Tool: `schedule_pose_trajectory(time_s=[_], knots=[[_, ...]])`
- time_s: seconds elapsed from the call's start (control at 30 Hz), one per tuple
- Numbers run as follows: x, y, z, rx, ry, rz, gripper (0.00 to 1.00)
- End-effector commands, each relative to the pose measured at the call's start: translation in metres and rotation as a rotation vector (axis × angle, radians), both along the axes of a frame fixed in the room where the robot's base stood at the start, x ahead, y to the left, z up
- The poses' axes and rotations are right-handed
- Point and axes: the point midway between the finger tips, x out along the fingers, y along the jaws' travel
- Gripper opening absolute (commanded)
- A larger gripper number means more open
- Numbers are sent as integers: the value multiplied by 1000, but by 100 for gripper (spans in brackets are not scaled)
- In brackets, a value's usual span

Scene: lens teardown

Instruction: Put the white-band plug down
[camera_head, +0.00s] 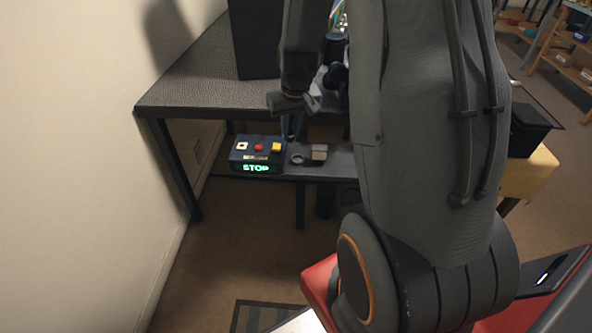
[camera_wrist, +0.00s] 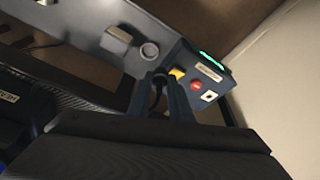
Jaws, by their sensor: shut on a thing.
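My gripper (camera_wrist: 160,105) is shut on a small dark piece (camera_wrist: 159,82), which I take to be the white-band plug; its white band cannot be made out. In the wrist view the piece sits between my two fingers, over the edge of a narrow grey shelf. In the head view my gripper (camera_head: 292,126) points down just above and behind the shelf (camera_head: 338,171), and the plug is too small to tell there.
A control box (camera_head: 257,155) with white, red and yellow buttons and a lit STOP display stands left on the shelf. A grey ring (camera_head: 297,158) and a grey block (camera_head: 319,153) stand beside it. A table (camera_head: 200,85) with a dark upright box (camera_head: 256,40) is behind.

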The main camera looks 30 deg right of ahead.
Motion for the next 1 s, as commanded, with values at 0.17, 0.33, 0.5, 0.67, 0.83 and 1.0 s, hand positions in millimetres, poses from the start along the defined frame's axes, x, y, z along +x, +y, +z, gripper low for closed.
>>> schedule_pose_trajectory(time_s=[0.17, 0.33, 0.5, 0.67, 0.83, 1.0], knots=[[7, -25, 2, 4, -4, -28, 0], [6, -30, -8, 8, -1, -32, 0], [6, -29, -39, 8, 1, -33, 0], [7, -30, -55, 8, -3, -32, 0], [6, -29, -75, 7, 0, -32, 0], [7, -30, -94, 6, -2, -31, 0]])
